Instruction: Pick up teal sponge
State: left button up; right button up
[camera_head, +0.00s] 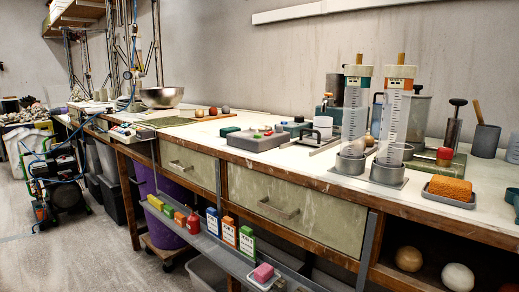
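An orange sponge-like block (449,188) lies in a grey tray (437,198) at the right front of the bench. At the right picture edge is a teal-green item (513,199), cut off by the frame; I cannot tell if it is the teal sponge. A small dark teal block (229,131) lies left of a grey box (257,140) mid-bench, and a similar dark green-teal block (295,128) lies behind that box. These are too small to identify for sure. Neither of my grippers shows.
The long bench (330,183) has drawers below. Two clear graduated cylinders (394,120) with metal bases stand near the orange block, with metal canisters behind. The left floor has free room.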

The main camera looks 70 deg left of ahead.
aim_at(225, 131)
jog(key=k+l+u, duration=0.1)
jog(key=u, duration=2.45)
jog(key=k+l, duration=0.05)
